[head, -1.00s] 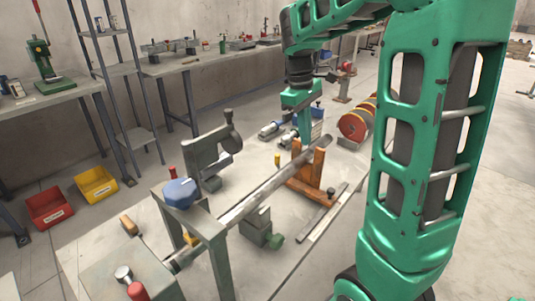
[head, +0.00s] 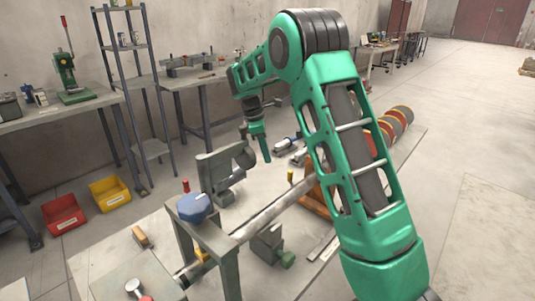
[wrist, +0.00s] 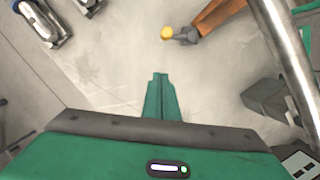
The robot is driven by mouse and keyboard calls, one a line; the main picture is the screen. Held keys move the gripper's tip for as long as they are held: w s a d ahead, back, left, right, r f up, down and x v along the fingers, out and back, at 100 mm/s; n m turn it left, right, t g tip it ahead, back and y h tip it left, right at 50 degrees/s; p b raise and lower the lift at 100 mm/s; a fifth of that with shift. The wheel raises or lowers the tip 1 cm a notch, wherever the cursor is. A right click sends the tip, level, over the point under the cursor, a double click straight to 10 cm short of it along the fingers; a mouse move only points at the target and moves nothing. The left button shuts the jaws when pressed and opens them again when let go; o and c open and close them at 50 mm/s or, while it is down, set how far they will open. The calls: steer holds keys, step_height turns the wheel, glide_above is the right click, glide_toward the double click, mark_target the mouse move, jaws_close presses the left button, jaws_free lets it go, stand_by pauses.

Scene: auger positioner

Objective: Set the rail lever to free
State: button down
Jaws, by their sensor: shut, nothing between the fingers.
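A long steel rail (head: 262,216) runs diagonally over the low pale platform and also crosses the right of the wrist view (wrist: 288,45). An upright yellow knob (head: 290,175) stands beside it; the wrist view shows a yellow-ended grey lever (wrist: 186,36) by an orange stand (wrist: 217,14). I cannot tell for certain which handle is the rail lever. My gripper (head: 266,158) points down, shut and empty, above the platform between the grey bracket and yellow knob. In the wrist view its closed fingertips (wrist: 158,78) are apart from the lever. My arm partly hides the orange stand (head: 317,196).
A grey bracket (head: 217,171) rises left of my gripper. A blue knob (head: 194,207) tops a near frame. A grey block with a green knob (head: 286,259) sits beside the rail. Red and yellow bins (head: 109,192) stand at left. Bare platform lies below my gripper.

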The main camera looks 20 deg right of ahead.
steer(key=x, duration=0.6)
steer(key=shift+s+d+f, duration=0.1)
steer(key=shift+d+f, duration=0.05)
steer(key=shift+f, duration=0.2)
steer(key=shift+s+d+r, duration=0.1)
steer(key=shift+s+d, duration=0.1)
steer(key=shift+d, duration=0.3)
steer(key=shift+s+d, duration=0.25)
steer(key=shift+d, duration=0.3)
steer(key=shift+s+d, duration=0.3)
steer(key=shift+d, duration=0.45)
